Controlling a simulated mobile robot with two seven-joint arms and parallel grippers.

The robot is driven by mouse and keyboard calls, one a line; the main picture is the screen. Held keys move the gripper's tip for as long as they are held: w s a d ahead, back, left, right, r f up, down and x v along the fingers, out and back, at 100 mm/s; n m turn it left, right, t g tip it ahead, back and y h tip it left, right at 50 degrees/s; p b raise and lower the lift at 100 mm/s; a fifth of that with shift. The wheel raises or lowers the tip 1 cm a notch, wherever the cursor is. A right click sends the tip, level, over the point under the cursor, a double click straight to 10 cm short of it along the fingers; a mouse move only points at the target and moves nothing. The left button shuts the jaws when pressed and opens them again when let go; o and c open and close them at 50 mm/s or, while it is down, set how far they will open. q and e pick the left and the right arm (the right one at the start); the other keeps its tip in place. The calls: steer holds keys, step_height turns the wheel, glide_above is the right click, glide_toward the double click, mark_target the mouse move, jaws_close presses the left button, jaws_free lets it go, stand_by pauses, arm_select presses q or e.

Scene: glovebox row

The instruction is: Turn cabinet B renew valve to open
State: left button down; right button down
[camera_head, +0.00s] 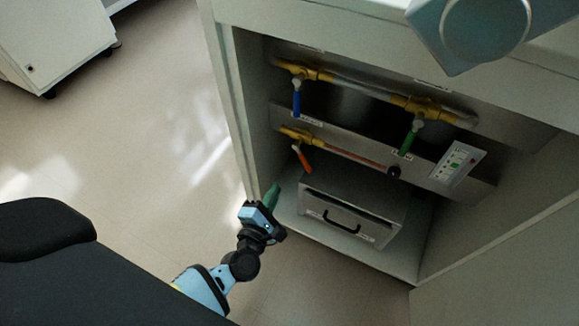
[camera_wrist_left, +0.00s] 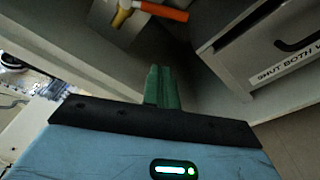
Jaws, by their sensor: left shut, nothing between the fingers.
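Inside the open cabinet are three lever valves on brass fittings: a blue lever (camera_head: 296,100) at upper left, a green lever (camera_head: 409,138) at upper right, and an orange lever (camera_head: 302,158) at lower left. I cannot read which one is labelled renew. The orange lever also shows at the top of the left wrist view (camera_wrist_left: 163,11). My left gripper (camera_head: 271,194) is at the cabinet's lower left front edge, below the orange lever and apart from it. Its green fingers (camera_wrist_left: 162,88) are shut and empty. My right gripper is not in view.
A grey drawer box (camera_head: 350,208) with a black handle stands on the cabinet floor, right of my left gripper. A label plate with green marks (camera_head: 457,163) is on the panel at right. The cabinet's left side wall (camera_head: 236,110) is close. Open floor (camera_head: 150,130) lies to the left.

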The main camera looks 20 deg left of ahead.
mark_target(303, 158)
arm_select(q)
steer(key=w+b, duration=0.3)
steer(key=w, duration=0.7)
steer(key=d, duration=0.1)
steer(key=s+d+r+p, duration=0.1)
steer(key=shift+s+d+r+p, duration=0.1)
steer(key=shift+s+d+p, duration=0.05)
steer(key=shift+d+p, duration=0.15)
steer(key=shift+d+n, duration=0.15)
steer(key=shift+n, duration=0.15)
steer(key=shift+d, duration=0.15)
